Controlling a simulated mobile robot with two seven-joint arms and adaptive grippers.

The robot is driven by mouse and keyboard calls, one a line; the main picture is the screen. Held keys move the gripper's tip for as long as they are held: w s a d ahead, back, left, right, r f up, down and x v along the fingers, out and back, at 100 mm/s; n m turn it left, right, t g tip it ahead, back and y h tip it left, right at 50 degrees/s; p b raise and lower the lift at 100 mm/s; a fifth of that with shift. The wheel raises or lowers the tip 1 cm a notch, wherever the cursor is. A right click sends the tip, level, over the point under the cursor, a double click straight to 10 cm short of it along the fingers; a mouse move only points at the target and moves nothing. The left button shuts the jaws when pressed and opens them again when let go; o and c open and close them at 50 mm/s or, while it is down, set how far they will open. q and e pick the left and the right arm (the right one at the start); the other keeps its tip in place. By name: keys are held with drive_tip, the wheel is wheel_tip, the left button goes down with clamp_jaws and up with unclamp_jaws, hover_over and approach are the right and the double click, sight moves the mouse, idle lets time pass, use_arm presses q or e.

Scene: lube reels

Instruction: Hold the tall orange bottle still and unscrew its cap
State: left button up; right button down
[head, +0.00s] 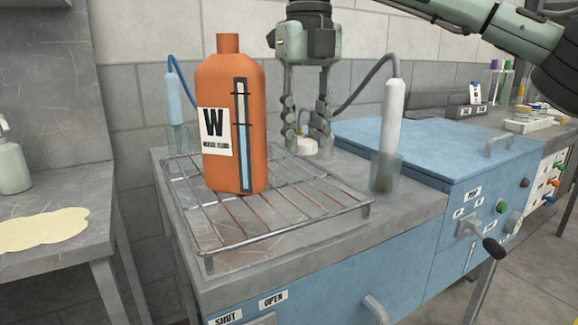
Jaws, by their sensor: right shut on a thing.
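The tall orange bottle (233,125) stands upright on a wire rack. It has a "W" label and a clear level strip with blue in its lower part. Its narrow top (228,43) is plain orange; I cannot tell a separate cap on it. My right gripper (304,142) points down to the right of the bottle, apart from it. Its fingers are shut on a small white round piece (303,147) low by the rack's back edge. I cannot tell if this piece is the cap or whether it touches the surface. My left gripper is not in view.
The wire rack (290,229) covers much of the grey bench top. A blue lid (400,145) lies right. A spray bottle (13,165) stands far left.

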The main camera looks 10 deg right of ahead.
sight(304, 186)
wheel_tip(304, 186, down, 2)
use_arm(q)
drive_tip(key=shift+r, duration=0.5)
use_arm(e)
drive_tip(key=shift+f, duration=1.85)
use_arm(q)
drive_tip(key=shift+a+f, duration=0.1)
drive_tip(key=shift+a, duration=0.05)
use_arm(e)
drive_tip(key=shift+f, duration=0.2)
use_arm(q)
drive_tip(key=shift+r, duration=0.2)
use_arm(e)
drive_tip(key=c, duration=1.1)
unclamp_jaws()
drive_tip(key=shift+o, duration=0.2)
drive_tip(key=shift+r, duration=0.1)
